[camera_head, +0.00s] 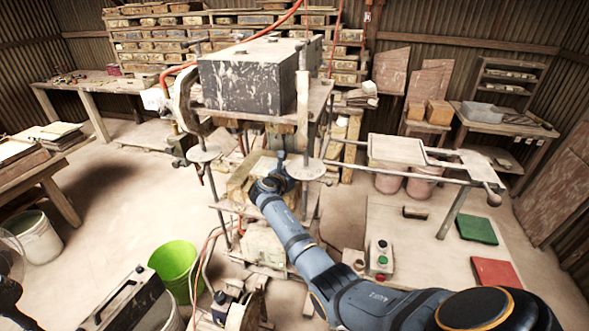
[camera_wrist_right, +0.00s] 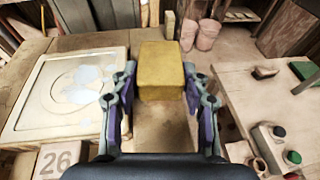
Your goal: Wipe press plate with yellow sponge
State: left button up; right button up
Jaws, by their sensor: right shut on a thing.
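The yellow sponge (camera_wrist_right: 161,70) is between the fingers of my right gripper (camera_wrist_right: 160,88) in the right wrist view. The gripper is shut on it. The press plate (camera_wrist_right: 27,118) is a pale square with a round outline and whitish smears, left of the sponge. The sponge appears to the side of the plate, not over its middle. In the head view my right gripper (camera_head: 281,160) reaches under the press's dark block (camera_head: 247,82); the sponge cannot be made out there. My left gripper is not in view.
Posts and the upper platform of the press close in around my right arm. A lime bucket (camera_head: 174,265) stands at lower left.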

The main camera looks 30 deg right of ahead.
jog(key=shift+s+a, duration=0.5)
jog(key=shift+a, duration=0.25)
jog(key=shift+a, duration=0.1)
jog(key=shift+s+a+f, duration=0.1)
jog(key=shift+s+a, duration=0.55)
jog(key=shift+a, duration=0.05)
jog(key=shift+s+a, duration=0.1)
jog(key=shift+r, duration=0.2)
